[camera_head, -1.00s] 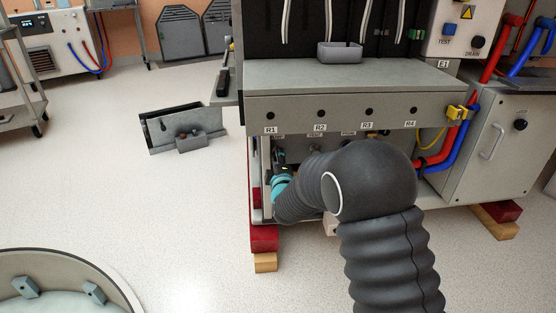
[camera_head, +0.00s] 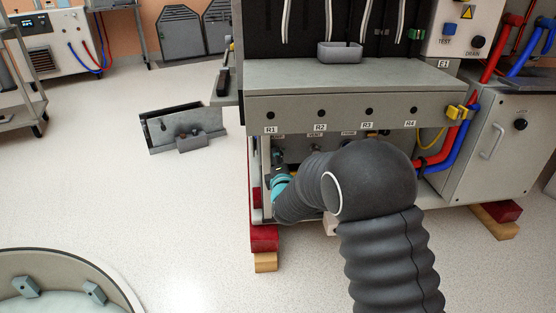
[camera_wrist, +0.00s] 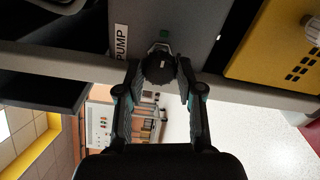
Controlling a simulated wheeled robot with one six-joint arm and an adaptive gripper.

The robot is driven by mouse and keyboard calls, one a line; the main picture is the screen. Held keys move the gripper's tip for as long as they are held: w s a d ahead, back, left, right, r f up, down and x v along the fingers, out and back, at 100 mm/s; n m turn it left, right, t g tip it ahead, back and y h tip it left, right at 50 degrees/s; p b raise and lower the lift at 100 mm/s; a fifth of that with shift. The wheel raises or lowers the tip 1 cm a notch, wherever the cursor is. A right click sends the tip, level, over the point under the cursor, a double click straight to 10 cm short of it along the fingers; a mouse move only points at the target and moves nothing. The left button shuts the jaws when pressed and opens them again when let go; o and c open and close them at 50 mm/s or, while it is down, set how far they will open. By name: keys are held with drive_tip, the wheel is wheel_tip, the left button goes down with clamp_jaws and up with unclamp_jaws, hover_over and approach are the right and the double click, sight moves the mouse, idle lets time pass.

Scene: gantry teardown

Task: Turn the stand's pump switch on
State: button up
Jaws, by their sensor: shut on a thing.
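The pump switch is a dark round knob (camera_wrist: 159,68) on the grey panel, beside a label reading PUMP (camera_wrist: 121,42) in the wrist view. A small metal part shows at its upper end, with a small dark green square (camera_wrist: 163,33) beyond it. My gripper (camera_wrist: 157,76) has one finger on each side of the knob and is shut on it. In the head view my gripper (camera_head: 279,168) reaches under the stand's front ledge (camera_head: 345,113), at the left end of the recessed panel. My arm hides part of that panel, and the switch is hard to make out there.
A yellow block (camera_wrist: 278,45) with dark slots sits right of the panel in the wrist view. The ledge lies just above my arm. Red and blue hoses (camera_head: 450,148) run at the stand's right. Open floor (camera_head: 180,210) lies to the left.

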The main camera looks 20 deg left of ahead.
drive_tip(key=o, duration=1.1)
drive_tip(key=shift+s+a, duration=0.1)
drive_tip(key=shift+o, duration=0.2)
drive_tip(key=v, duration=1.2)
